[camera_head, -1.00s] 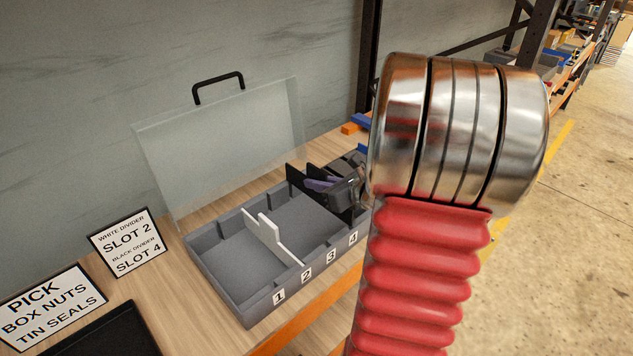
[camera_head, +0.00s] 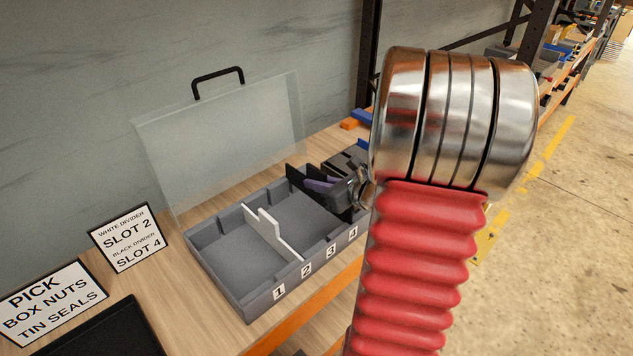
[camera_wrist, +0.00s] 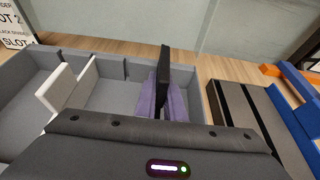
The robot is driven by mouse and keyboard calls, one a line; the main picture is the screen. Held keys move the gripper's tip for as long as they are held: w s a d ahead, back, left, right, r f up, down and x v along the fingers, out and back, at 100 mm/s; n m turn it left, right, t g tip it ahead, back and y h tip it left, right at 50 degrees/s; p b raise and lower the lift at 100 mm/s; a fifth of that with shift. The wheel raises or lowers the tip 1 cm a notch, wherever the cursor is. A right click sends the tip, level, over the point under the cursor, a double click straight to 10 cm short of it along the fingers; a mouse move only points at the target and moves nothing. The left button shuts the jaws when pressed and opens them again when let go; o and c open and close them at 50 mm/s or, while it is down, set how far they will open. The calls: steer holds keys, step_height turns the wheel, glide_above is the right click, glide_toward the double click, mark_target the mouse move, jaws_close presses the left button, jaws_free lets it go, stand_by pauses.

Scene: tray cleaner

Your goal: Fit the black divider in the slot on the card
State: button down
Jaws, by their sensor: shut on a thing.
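The card (camera_head: 128,238) reads white divider slot 2, black divider slot 4. The grey tray (camera_head: 262,302) has labels 1 to 4 along its front wall. The white divider (camera_head: 272,232) stands across the tray near label 2. My gripper (camera_head: 318,185) is shut on the black divider (camera_head: 293,178), over the tray's right part near label 4 (camera_head: 353,233). In the wrist view the black divider (camera_wrist: 164,65) stands upright between the purple fingers, its far end by the tray's back wall. My gripper hides its lower edge, so I cannot tell whether it sits in the slot.
A clear panel with a black handle (camera_head: 218,75) stands behind the tray. A dark grooved box (camera_wrist: 238,110) and blue and orange pieces (camera_wrist: 294,85) lie right of the tray. A pick sign (camera_head: 50,305) and a black tray (camera_head: 108,332) are at the left front.

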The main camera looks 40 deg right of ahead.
mark_target(317, 201)
steer(key=shift+f, duration=2.55)
stand_by(0.4)
steer(key=c, duration=1.8)
jaws_free()
steer(key=shift+o, duration=0.2)
steer(key=shift+f, duration=0.1)
steer(key=v, duration=1.4)
steer(key=shift+w, duration=0.15)
